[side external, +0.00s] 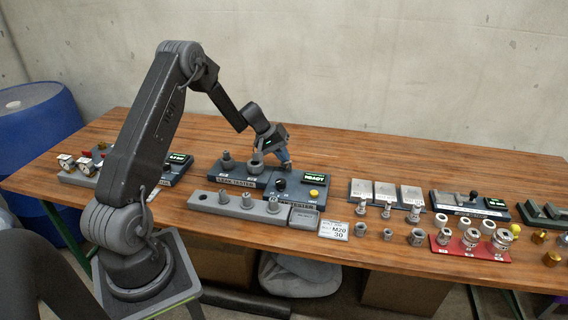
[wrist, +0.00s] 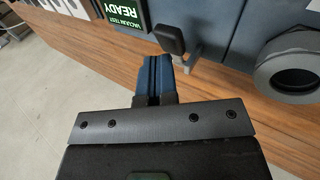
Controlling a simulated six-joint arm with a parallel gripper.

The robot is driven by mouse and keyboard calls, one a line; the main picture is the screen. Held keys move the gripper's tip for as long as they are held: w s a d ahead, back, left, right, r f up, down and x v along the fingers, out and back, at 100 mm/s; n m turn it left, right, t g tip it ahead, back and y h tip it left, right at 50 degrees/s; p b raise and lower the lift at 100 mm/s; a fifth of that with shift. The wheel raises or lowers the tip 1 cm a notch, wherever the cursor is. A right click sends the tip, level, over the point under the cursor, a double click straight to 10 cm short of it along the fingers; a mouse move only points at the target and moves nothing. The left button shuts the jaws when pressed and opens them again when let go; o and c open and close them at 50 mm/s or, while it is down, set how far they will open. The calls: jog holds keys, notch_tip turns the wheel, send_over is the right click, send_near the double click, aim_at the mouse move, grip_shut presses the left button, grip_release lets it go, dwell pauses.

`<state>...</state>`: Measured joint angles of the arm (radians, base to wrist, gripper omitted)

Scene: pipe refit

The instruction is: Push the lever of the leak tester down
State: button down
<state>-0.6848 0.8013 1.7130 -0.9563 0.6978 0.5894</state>
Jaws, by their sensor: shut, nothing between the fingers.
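The leak tester (side external: 238,183) is a blue-grey block with posts on top, left of the middle of the bench. A lit display (side external: 316,169) stands at its right end; in the wrist view the display (wrist: 122,17) reads VACUUM TEST READY. The lever (wrist: 169,39) has a black handle on a grey metal stem and shows only in the wrist view. My gripper (side external: 286,163) is over the back right of the tester. In the wrist view its blue fingers (wrist: 158,60) are shut and empty, with the tips close beside the lever. I cannot tell whether they touch it.
A grey round socket (wrist: 290,66) stands right of the lever. Loose fittings and a red tray (side external: 468,247) are to the right. The back bench strip is clear.

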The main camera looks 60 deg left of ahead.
jog(key=shift+s+d+f, duration=0.15)
jog(key=shift+f, duration=0.2)
jog(key=shift+s+d+f, duration=0.15)
jog(key=shift+f, duration=0.2)
dwell(0.6)
jog(key=shift+r, duration=0.1)
dwell(0.4)
jog(key=shift+w+a+r, duration=0.2)
jog(key=shift+r, duration=0.25)
jog(key=shift+w+a+r, duration=0.2)
jog(key=shift+r, duration=0.3)
jog(key=shift+w+a+r, duration=0.2)
jog(key=shift+r, duration=0.25)
jog(key=r, duration=0.1)
jog(key=w+a+r, duration=0.1)
jog(key=r, duration=0.2)
jog(key=shift+w+a+r, duration=0.2)
jog(key=shift+w+a, duration=0.1)
jog(key=shift+a, duration=0.05)
